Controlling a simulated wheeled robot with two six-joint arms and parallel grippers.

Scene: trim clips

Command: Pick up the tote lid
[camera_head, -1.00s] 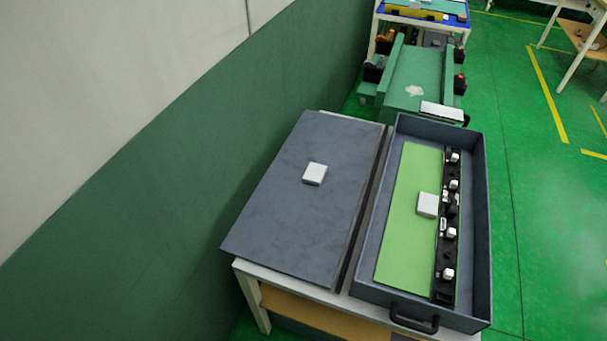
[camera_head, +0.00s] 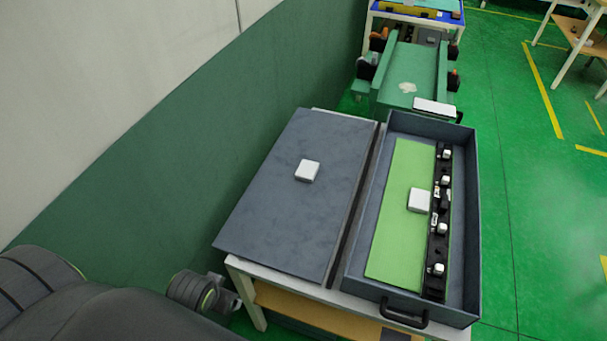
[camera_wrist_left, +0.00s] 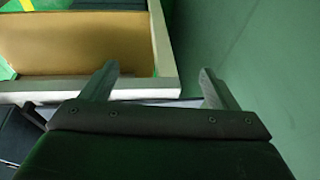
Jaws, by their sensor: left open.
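The tote lid (camera_head: 285,215) is a flat dark grey panel with a white square block (camera_head: 307,171) on its middle. It lies on the left part of the table, beside the open tote (camera_head: 462,275). My left gripper (camera_head: 226,292) is low at the table's near left corner, apart from the lid. The left wrist view shows its two fingers (camera_wrist_left: 157,78) spread with nothing between them, near the table's edge. My right gripper is in neither view.
The tote holds a green panel (camera_head: 390,235), a black strip (camera_head: 437,225) with several white-topped clips, and a white block (camera_head: 419,200). A green wall (camera_head: 170,190) stands close on the left. The table's white frame (camera_head: 240,270) shows below the lid.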

